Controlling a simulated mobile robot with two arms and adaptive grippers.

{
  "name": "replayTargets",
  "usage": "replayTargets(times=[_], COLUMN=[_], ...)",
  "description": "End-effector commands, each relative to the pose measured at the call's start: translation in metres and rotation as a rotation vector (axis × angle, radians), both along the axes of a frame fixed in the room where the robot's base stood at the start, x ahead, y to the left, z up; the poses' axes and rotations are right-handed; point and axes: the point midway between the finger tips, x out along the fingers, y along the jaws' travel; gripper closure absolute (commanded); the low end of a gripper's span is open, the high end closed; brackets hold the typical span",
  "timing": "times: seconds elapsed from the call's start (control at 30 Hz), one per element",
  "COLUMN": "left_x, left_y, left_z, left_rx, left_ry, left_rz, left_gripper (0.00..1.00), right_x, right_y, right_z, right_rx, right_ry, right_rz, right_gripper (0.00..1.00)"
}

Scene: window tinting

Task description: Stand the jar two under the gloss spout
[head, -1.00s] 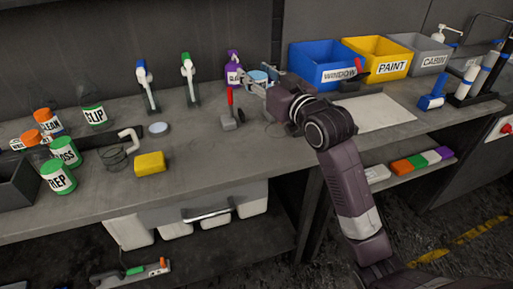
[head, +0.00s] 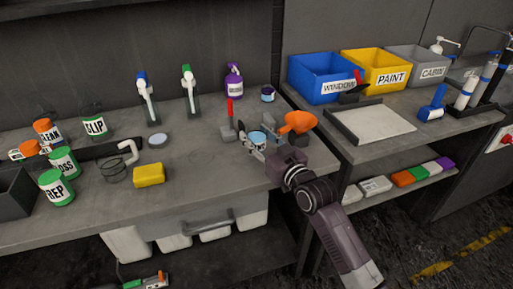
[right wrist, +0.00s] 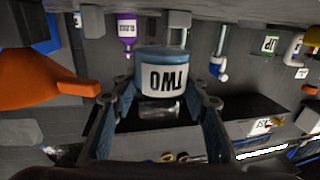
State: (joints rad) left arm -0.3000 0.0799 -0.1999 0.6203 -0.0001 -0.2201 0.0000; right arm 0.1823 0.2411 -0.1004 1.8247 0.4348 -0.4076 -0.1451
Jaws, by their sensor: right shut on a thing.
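My left gripper is not in view.
An orange funnel (head: 298,121) is right of my gripper. A red-handled tool (head: 229,118) is left of it. A yellow sponge (head: 149,175) and several lidded jars are farther left.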

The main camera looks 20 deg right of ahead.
Motion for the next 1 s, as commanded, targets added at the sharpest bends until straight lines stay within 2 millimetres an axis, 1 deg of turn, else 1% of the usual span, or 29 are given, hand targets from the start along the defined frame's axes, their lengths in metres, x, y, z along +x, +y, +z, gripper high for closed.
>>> replayTargets(times=[0.07,0.13,0.3,0.73,0.77,0.9,1.0], left_x=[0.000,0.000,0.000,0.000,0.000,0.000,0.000], left_y=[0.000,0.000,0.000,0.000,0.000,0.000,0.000], left_z=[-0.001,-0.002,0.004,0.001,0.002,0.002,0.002], left_rx=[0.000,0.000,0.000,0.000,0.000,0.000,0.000], left_ry=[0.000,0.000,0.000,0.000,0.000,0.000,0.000], left_rz=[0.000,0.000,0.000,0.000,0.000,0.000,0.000], left_gripper=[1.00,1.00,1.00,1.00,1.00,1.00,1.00], right_x=[0.000,0.000,0.000,0.000,0.000,0.000,0.000], right_y=[0.000,0.000,0.000,0.000,0.000,0.000,0.000], right_z=[-0.007,-0.017,-0.037,-0.045,-0.044,-0.044,-0.044], right_rx=[0.000,0.000,-0.001,-0.001,-0.001,0.000,0.000], right_ry=[0.000,0.002,0.001,-0.001,-0.001,-0.001,-0.001], right_rz=[0.000,0.000,0.000,0.000,0.000,0.000,0.000], right_gripper=[0.84,0.84,0.84,0.84,0.56,0.42,0.42])
